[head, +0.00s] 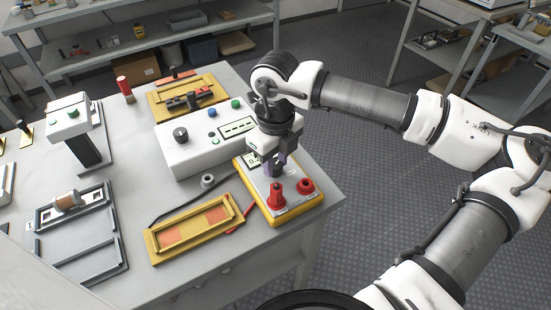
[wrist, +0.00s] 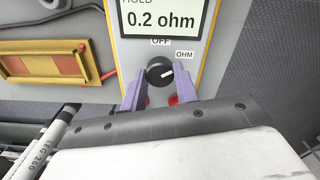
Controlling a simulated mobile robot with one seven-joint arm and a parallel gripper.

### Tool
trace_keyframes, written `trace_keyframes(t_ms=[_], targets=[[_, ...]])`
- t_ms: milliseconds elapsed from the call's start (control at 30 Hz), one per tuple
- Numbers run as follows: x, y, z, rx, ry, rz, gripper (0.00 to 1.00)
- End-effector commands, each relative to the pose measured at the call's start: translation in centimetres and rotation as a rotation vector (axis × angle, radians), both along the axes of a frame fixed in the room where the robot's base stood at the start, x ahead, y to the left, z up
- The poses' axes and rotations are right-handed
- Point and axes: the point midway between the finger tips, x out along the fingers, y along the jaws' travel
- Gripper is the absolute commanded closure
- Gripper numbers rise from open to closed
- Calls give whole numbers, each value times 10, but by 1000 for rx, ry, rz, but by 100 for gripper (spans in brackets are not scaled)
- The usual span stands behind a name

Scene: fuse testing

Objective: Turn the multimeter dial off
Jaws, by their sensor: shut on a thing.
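The yellow multimeter (head: 290,211) lies on the table near its right edge. In the wrist view its display (wrist: 160,20) reads 0.2 ohm. The black round dial (wrist: 160,71) is below the display, with OFF printed above it and OHM (wrist: 184,54) to its upper right. The dial's white mark points right, slightly up, toward the OHM side. My gripper (head: 273,166) comes down over the multimeter. In the wrist view the purple fingers of my gripper (wrist: 159,84) are shut on the dial, one on each side.
Two red terminals (head: 305,186) stand on the multimeter's near end. A yellow tray (head: 155,251) lies to its left with a red lead (head: 238,215) between them. A white box (head: 182,162) with a black knob stands behind. Grey table shows around the small ring (head: 208,180).

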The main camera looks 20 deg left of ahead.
Motion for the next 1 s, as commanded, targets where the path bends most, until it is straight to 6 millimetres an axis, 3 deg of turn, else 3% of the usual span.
trace_keyframes(t_ms=[367, 1000], targets=[[0, 0, -4, 1, -1, 99, 93], [0, 0, -3, 1, -1, 665, 93]])
